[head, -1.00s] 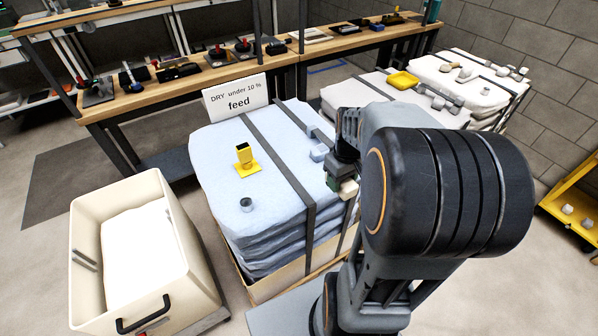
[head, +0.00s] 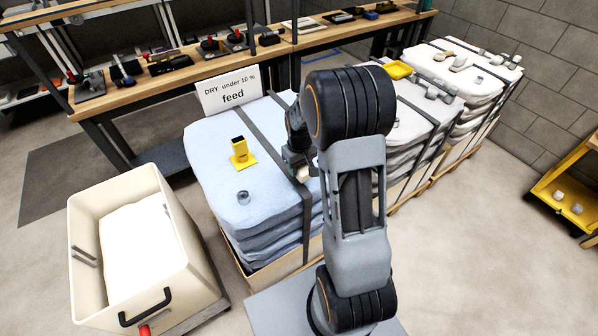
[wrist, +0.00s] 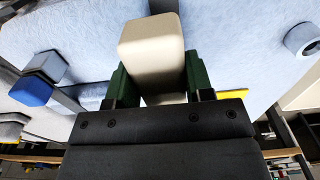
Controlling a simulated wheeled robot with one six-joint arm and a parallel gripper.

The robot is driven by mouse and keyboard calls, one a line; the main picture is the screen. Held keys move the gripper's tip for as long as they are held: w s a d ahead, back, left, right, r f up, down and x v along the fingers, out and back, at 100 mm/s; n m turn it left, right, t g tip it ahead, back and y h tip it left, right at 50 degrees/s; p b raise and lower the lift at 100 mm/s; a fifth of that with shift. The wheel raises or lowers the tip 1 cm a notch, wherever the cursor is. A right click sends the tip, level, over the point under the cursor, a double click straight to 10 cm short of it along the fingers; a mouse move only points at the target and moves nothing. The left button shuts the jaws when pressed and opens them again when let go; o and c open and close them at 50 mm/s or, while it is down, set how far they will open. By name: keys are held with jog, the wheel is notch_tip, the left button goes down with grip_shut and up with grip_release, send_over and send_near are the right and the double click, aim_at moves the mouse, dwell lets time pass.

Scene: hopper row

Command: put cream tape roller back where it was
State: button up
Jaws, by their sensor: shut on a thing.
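The cream tape roller (wrist: 152,45) is a pale rounded block between the green fingers of my gripper (wrist: 157,82) in the wrist view. My gripper is shut on it. In the head view my gripper (head: 296,158) is over the right part of the pale blue sack stack (head: 215,165), near a dark strap, and a bit of the cream tape roller (head: 304,172) shows below it. My arm hides the rest. I cannot tell whether the roller touches the sack.
A yellow bracket (head: 240,155) and a grey ring (head: 243,197) sit on the blue stack. A feed sign (head: 231,93) stands behind it. A cream bin (head: 180,235) is at left. Grey and blue blocks (wrist: 30,91) lie left in the wrist view. White sack stacks (head: 425,115) stand at right.

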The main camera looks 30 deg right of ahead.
jog(key=shift+w+f, duration=0.1)
jog(key=shift+f, duration=1.55)
jog(key=shift+f, duration=0.1)
jog(key=o, duration=1)
notch_tip(320, 180, up, 12)
jog(key=shift+f, duration=0.1)
jog(key=s+a+r+t, duration=0.1)
jog(key=s+a+r, duration=0.1)
jog(key=s, duration=0.3)
jog(key=s+a+r+m+t, duration=0.1)
jog(key=s+a+r, duration=0.2)
jog(key=s+a, duration=0.1)
jog(key=s+a+r+t, duration=0.1)
jog(key=s+a+r, duration=0.2)
jog(key=s, duration=0.4)
jog(key=shift+a+t, duration=0.3)
jog(key=shift+a, duration=0.1)
